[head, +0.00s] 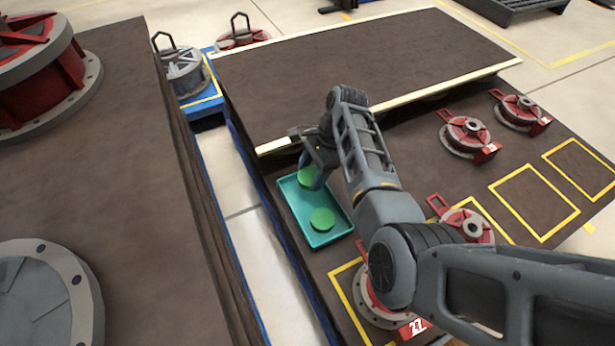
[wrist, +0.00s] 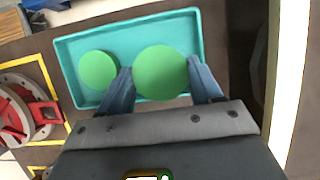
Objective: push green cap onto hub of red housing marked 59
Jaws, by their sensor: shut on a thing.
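My gripper (head: 317,172) is shut on a green cap (wrist: 162,73), one finger on each side of it. In the head view this cap (head: 306,179) is partly hidden by the gripper. It looks larger than the other cap in the wrist view, as if held above the tray; I cannot tell the gap. A second green cap (head: 322,219) lies in the teal tray (head: 318,239). Several red and grey housings stand on the brown table: one marked 27 (head: 362,300), one behind my arm (head: 470,222) and others at the right (head: 464,136). I cannot read 59 on any.
A raised brown board with pale edges (head: 360,55) stands behind the tray. Empty yellow outlined squares (head: 534,201) lie at the right. Large housings stand on a separate brown surface (head: 140,180) at the left, across a gap. A blue stand (head: 207,102) carries a grey hooked part.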

